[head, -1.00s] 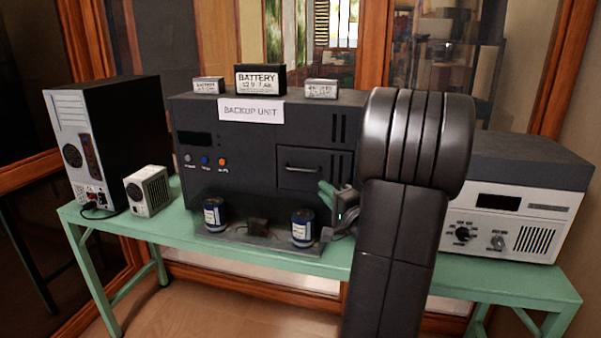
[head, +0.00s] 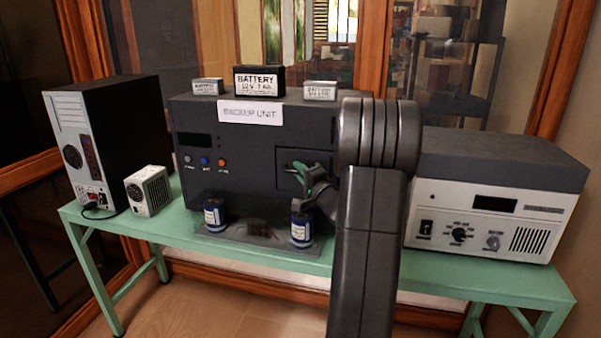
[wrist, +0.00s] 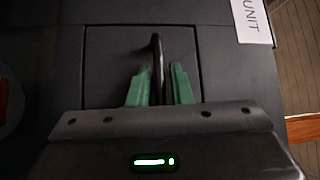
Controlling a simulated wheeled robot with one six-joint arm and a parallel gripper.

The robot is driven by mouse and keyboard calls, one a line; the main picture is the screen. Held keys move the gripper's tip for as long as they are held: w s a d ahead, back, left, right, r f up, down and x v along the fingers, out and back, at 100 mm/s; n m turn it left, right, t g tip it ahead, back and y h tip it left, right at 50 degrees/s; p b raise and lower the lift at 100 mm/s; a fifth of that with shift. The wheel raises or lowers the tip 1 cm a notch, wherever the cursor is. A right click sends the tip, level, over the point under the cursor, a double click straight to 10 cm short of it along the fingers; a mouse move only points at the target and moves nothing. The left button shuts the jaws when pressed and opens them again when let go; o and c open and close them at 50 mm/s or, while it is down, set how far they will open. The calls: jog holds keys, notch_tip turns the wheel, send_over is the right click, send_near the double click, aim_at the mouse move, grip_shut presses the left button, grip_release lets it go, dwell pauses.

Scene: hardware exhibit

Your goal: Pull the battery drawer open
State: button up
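The dark backup unit (head: 240,160) stands on the green table with a square drawer front (head: 288,180) at its right side. The drawer looks flush with the unit's face. In the wrist view the drawer front (wrist: 105,60) fills the middle, and its dark bar handle (wrist: 157,62) runs upright in that picture. My gripper (head: 302,172) is at the drawer; its green fingers (wrist: 160,80) are open, one on each side of the handle, with a small gap visible on the right. My arm hides the unit's right end in the head view.
Two blue cans (head: 214,214) stand on a tray (head: 220,238) below the unit's front. Batteries (head: 260,80) sit on top of the unit. A grey-white device (head: 490,205) stands to the right, a computer tower (head: 105,140) and small white box (head: 149,190) to the left.

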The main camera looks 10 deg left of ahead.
grip_shut()
jog(key=s+b, duration=1.2)
jog(key=s, duration=0.6)
jog(key=shift+s+a, duration=0.25)
jog(key=shift+a, duration=0.05)
grip_release()
